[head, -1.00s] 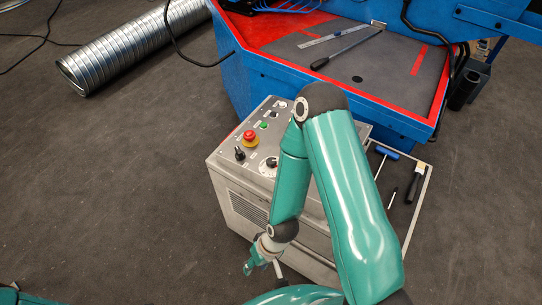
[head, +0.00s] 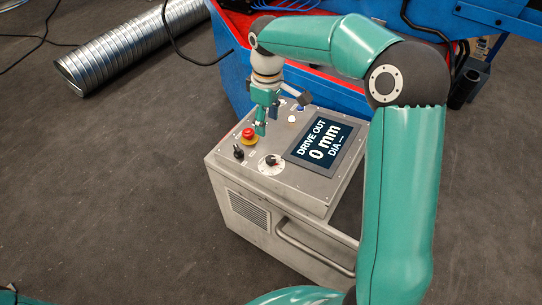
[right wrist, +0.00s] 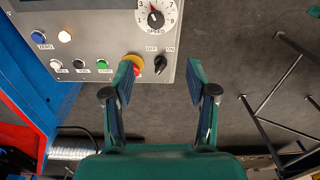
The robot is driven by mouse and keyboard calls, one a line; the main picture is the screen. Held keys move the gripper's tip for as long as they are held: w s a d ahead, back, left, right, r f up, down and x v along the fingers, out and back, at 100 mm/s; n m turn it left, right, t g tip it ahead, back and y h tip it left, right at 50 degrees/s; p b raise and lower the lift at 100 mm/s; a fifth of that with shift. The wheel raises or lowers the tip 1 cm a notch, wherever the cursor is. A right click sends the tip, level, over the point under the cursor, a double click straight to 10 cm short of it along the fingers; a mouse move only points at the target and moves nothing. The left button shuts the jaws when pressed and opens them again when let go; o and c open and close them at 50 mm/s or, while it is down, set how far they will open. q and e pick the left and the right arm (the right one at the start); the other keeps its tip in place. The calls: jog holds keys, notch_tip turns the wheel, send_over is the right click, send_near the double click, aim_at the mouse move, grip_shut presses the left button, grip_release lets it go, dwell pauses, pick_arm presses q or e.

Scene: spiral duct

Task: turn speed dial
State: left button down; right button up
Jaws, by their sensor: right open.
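The speed dial (head: 271,164) is a round white scale with a black knob on top of the grey control box (head: 240,178). It also shows at the top of the right wrist view (right wrist: 155,17), marked SPEED, its pointer up and slightly left near the 3. My right gripper (head: 261,128) is above the box near the red stop button (head: 249,136), behind the dial. In the right wrist view its fingers (right wrist: 158,68) are apart and empty, with the black OFF/ON switch (right wrist: 160,64) seen between them. My left gripper is out of sight.
The display (head: 322,143) reads "DRIVE OUT 0 mm". White, black, green and blue buttons (right wrist: 38,37) line the panel. A handle (head: 310,249) sticks out in front. A blue machine (head: 232,70) stands behind; a spiral duct (head: 125,50) lies left on open floor.

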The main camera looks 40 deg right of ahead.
aim_at(270, 158)
jog(key=f, duration=1.5)
jog(key=shift+s+d+f, duration=0.15)
jog(key=shift+d+f, duration=0.1)
jog(key=shift+d, duration=0.15)
grip_shut()
